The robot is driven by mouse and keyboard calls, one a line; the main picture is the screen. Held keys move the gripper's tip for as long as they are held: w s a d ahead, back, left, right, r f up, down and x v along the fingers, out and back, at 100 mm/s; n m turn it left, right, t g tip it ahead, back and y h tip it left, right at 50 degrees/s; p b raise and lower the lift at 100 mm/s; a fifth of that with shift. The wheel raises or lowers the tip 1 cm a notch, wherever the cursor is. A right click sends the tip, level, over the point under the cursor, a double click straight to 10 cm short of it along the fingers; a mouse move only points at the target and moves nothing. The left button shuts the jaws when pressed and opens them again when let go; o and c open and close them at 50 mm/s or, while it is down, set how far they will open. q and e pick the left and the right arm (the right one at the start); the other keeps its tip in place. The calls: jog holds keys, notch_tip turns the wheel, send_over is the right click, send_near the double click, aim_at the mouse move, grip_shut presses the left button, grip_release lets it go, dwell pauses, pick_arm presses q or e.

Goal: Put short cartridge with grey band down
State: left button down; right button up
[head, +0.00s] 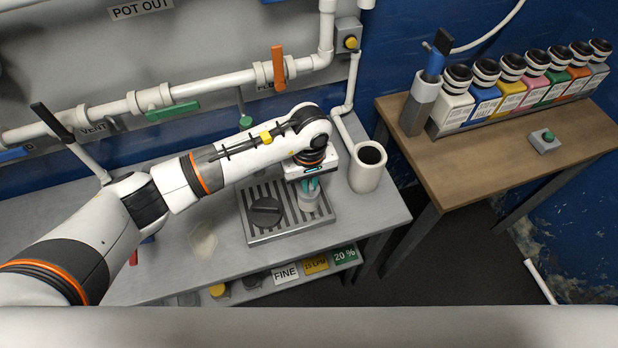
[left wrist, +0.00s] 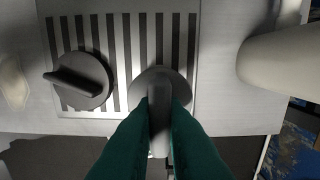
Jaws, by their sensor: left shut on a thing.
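My left gripper (head: 311,185) points down over the right part of a striped metal tray (head: 262,238). Its teal fingers (left wrist: 159,128) are shut on the upright handle of the short cartridge (left wrist: 159,78), which has a round grey top. In the head view the cartridge (head: 308,200) shows as a pale short body under the fingers, over the tray's slats. I cannot tell whether its base touches the tray, and I cannot make out the grey band. My right gripper is in neither view.
A dark round cap with a bar handle (head: 265,211) lies on the tray's left half; it also shows in the wrist view (left wrist: 78,80). A white open cup (head: 367,175) stands close right of the tray. Coloured bottles (head: 515,82) line the wooden table (head: 480,150).

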pick_arm(q)
jog(key=shift+f, duration=0.1)
jog(key=c, duration=1.5)
grip_release()
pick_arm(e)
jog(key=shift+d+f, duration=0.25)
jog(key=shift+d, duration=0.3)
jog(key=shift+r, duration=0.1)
pick_arm(q)
jog(key=shift+r, duration=0.25)
notch_tip(320, 180, up, 12)
jog(key=b, duration=0.4)
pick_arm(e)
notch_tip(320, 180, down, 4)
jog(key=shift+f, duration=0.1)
pick_arm(q)
jog(key=shift+f, duration=0.1)
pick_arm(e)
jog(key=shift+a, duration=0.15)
